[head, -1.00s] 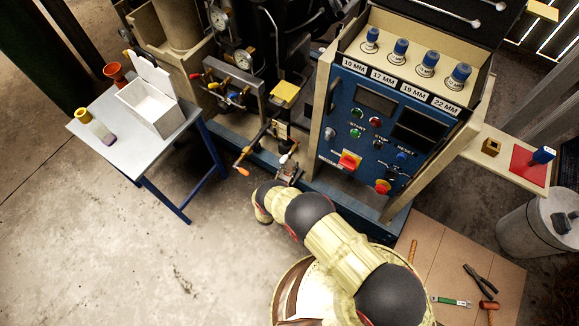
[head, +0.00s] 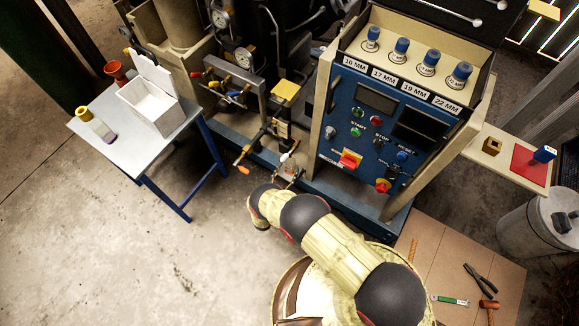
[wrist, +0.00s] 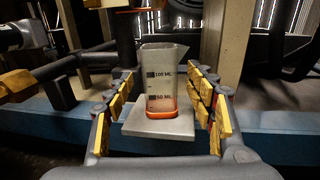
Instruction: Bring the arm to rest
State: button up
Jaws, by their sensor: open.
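My gripper (wrist: 160,78) is open in the wrist view, with yellow-padded fingers spread on both sides. In the head view my arm (head: 305,218) reaches from my base toward the front of the compressor. The gripper is small and partly hidden there.
The compressor's blue control panel (head: 375,125) stands right of the arm's end. Valves with orange-tipped handles (head: 244,169) are close by. A grey side table (head: 115,118) holds a white box (head: 150,105). Tools lie on a board (head: 440,260) at lower right. Floor at left is clear.

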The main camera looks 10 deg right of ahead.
jog(key=v, duration=0.8)
jog(key=shift+s+a, duration=0.2)
jog(key=shift+s, duration=0.15)
